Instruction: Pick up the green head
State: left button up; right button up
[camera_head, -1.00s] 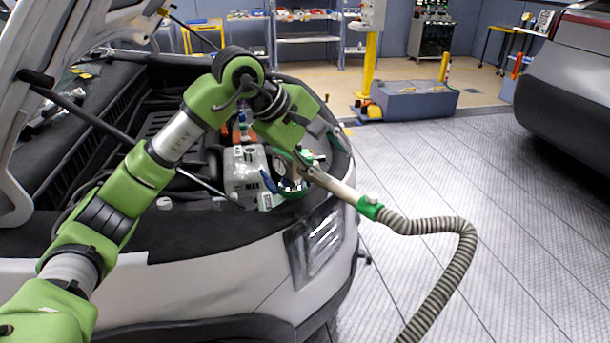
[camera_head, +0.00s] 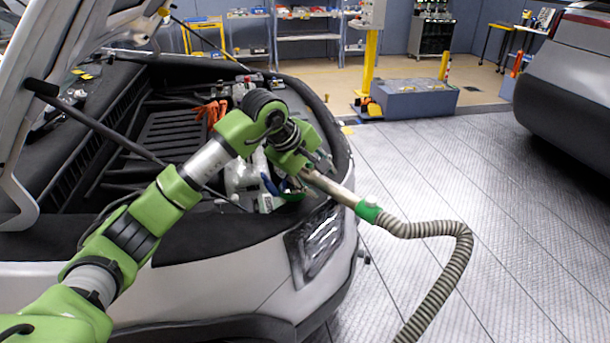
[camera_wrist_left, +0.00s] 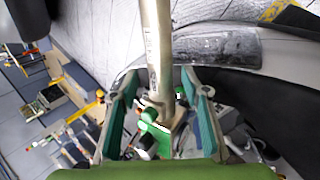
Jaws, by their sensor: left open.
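A grey metal tube (camera_head: 330,188) with a green collar (camera_head: 368,211) runs from the engine bay's front corner to a ribbed hose. In the left wrist view, the tube (camera_wrist_left: 157,50) leads down to a green head (camera_wrist_left: 155,132) with a dark knob. My left gripper (camera_wrist_left: 160,82) is open, its teal-padded fingers on either side of the tube's lower end and the green head. I cannot tell whether they touch. My right gripper is not in view.
The car's raised hood (camera_head: 45,75) and a prop rod (camera_head: 105,128) are at left. A ribbed hose (camera_head: 450,270) hangs at right. A pale reservoir (camera_head: 242,175) and orange cables (camera_head: 212,112) sit in the bay. Open floor (camera_head: 480,180) lies to the right.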

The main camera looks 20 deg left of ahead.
pick_arm(q)
jog(key=shift+x, duration=1.5)
grip_shut()
jog(key=shift+w+r, duration=0.1)
jog(key=shift+r, duration=0.2)
